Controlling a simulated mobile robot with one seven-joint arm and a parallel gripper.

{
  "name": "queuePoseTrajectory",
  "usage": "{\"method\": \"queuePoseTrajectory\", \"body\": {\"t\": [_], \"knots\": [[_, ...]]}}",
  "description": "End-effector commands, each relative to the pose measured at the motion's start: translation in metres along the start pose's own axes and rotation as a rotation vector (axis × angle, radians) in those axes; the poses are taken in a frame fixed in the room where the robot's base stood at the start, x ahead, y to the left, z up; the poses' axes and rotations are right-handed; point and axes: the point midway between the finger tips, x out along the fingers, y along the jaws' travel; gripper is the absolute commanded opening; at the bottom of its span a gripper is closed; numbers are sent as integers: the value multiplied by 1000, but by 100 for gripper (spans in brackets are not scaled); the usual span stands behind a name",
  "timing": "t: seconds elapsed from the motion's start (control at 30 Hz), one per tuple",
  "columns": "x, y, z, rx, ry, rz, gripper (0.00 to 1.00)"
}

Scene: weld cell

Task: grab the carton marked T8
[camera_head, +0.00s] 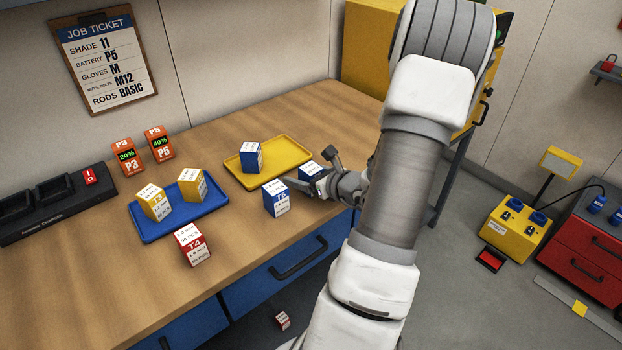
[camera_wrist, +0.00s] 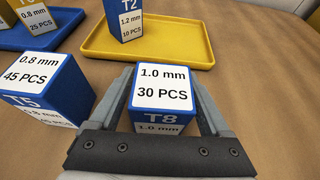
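The carton marked T8 (camera_wrist: 164,88) is blue with a white label reading 1.0 mm and 30 PCS. In the wrist view it lies between the two fingers of my gripper (camera_wrist: 165,95), one along each side. The fingers are very close to its sides; whether they press on it I cannot tell. In the head view the T8 carton (camera_head: 310,171) stands on the wooden bench near its right front edge, partly hidden by my gripper (camera_head: 303,183). The lower part of its front label is hidden by the gripper body in the wrist view.
A blue carton T5 (camera_head: 275,199) stands close to the left of my gripper. A yellow tray (camera_head: 290,148) holding blue carton T2 (camera_head: 251,155) lies behind. A blue tray (camera_head: 208,211) with yellow cartons and red carton T4 (camera_head: 192,244) are farther left.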

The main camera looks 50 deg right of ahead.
Motion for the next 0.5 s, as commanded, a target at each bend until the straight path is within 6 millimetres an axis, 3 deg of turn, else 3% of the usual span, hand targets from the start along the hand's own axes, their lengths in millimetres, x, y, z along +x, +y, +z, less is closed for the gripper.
{"method": "queuePoseTrajectory", "body": {"t": [0.07,0.4,0.5], "knots": [[0,0,0,0,0,0,64],[0,0,0,0,0,0,3],[0,0,0,0,0,0,0]]}}
